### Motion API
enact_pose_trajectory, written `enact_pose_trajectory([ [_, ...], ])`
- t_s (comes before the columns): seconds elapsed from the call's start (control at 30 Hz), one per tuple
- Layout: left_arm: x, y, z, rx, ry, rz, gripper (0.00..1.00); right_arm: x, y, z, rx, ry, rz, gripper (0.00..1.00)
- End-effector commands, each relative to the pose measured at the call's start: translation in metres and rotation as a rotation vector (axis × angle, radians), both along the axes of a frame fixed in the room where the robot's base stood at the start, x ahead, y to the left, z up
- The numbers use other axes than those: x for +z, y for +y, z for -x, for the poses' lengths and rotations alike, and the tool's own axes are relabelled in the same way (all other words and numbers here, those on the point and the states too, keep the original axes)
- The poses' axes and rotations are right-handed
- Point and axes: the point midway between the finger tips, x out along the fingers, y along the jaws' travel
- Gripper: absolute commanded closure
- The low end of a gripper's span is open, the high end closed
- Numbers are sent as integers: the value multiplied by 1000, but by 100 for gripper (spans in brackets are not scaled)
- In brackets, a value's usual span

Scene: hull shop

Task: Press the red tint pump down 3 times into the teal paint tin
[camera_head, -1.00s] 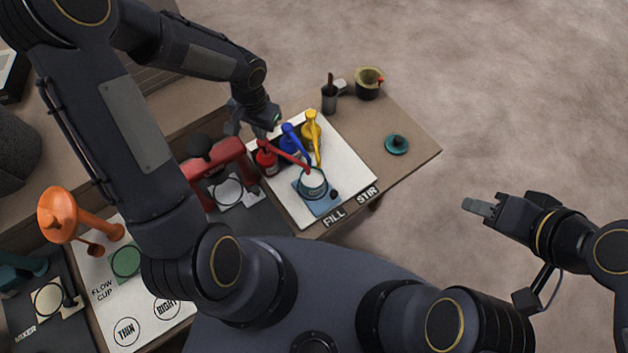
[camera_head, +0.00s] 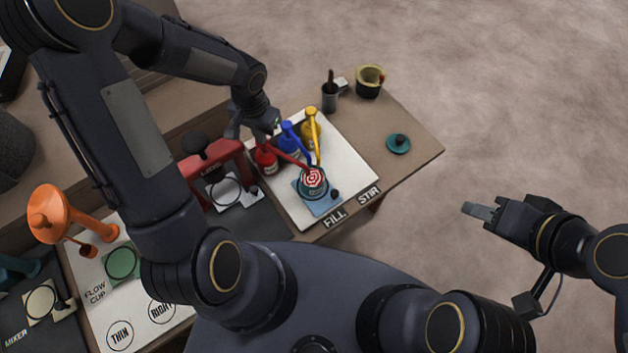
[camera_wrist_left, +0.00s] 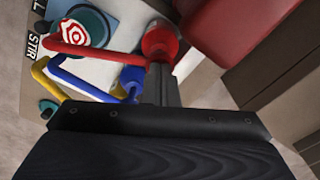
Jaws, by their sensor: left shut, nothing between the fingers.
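The red tint pump (camera_head: 266,158) stands on the white board, its spout reaching over the teal paint tin (camera_head: 312,192). It also shows in the left wrist view (camera_wrist_left: 160,42). The tin is open, and a red and white ring pattern lies on its paint; the tin shows in the left wrist view too (camera_wrist_left: 100,22). My left gripper (camera_head: 270,134) is shut and empty, with its fingers at the head of the red pump. In the left wrist view its fingers (camera_wrist_left: 162,85) meet the pump top. My right gripper (camera_head: 480,210) is far right, away from the bench; its finger gap is unclear.
Blue (camera_head: 290,140) and yellow (camera_head: 311,130) pumps stand beside the red one, close to my left gripper. A red lidding press (camera_head: 222,165) stands to the left. A teal lid (camera_head: 398,144) lies on clear bench at right.

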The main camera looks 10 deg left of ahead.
Motion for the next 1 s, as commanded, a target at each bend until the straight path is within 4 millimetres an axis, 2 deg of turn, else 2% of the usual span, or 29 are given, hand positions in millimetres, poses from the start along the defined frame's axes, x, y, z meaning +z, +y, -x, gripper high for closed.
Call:
enact_pose_trajectory([
  [0.17, 2, 0, 1, 0, 2, 2, 100, 3, 0, 0, 0, 0, 0, 64],
  [0.6, 28, 0, 1, 0, 2, 1, 100, 22, 0, 0, 0, 0, 0, 64],
  [1.0, 28, 0, 0, 0, 1, 1, 100, 21, 0, 0, 0, 0, 0, 64],
])
